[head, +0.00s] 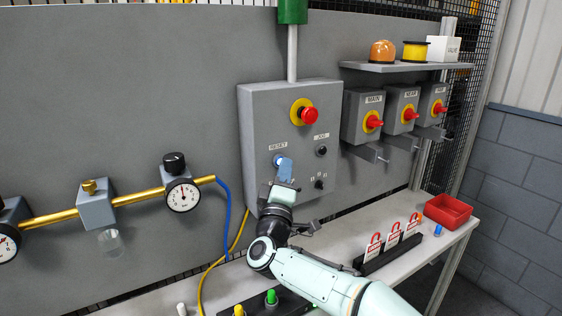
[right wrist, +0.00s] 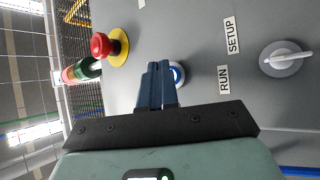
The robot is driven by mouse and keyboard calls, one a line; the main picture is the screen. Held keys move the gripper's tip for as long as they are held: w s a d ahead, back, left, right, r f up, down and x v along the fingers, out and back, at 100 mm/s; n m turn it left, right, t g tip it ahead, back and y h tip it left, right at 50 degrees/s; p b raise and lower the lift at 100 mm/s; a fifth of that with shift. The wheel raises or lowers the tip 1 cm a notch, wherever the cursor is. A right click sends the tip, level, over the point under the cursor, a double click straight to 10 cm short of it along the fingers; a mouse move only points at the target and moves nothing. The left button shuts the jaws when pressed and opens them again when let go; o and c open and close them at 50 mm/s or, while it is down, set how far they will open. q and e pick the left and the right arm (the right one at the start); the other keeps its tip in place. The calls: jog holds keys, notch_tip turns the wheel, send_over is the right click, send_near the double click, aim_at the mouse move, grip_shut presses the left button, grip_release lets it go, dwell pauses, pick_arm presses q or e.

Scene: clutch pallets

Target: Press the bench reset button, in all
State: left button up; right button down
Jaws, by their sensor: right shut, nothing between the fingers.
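The reset button (head: 278,160) is a blue button on the front of a grey control box (head: 262,112), under a RESET label. In the right wrist view the button (right wrist: 179,73) shows as blue with a pale ring, partly hidden behind the fingers. My right gripper (head: 285,168) is shut and empty, its blue fingertips right at the button in the head view. In the right wrist view the fingertips (right wrist: 158,67) overlap the button's edge. I cannot tell whether they touch it. My left gripper is not in view.
A red emergency stop (head: 309,115) sits above the button on the same box. A black jog button (head: 322,151) and a selector knob (head: 319,184) are to the right. A pressure gauge (head: 183,195) is at the left. Red padlocks and a red bin (head: 448,211) are on the bench.

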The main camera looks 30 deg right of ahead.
jog(key=shift+w, duration=0.1)
dwell(0.5)
jog(key=shift+s+b, duration=0.3)
jog(key=shift+s, duration=0.55)
jog(key=s, duration=0.1)
jog(key=s+b, duration=0.1)
jog(key=s, duration=0.1)
jog(key=s+b, duration=0.1)
jog(key=s, duration=0.1)
jog(key=shift+d, duration=0.25)
jog(key=shift+f, duration=0.1)
dwell(0.4)
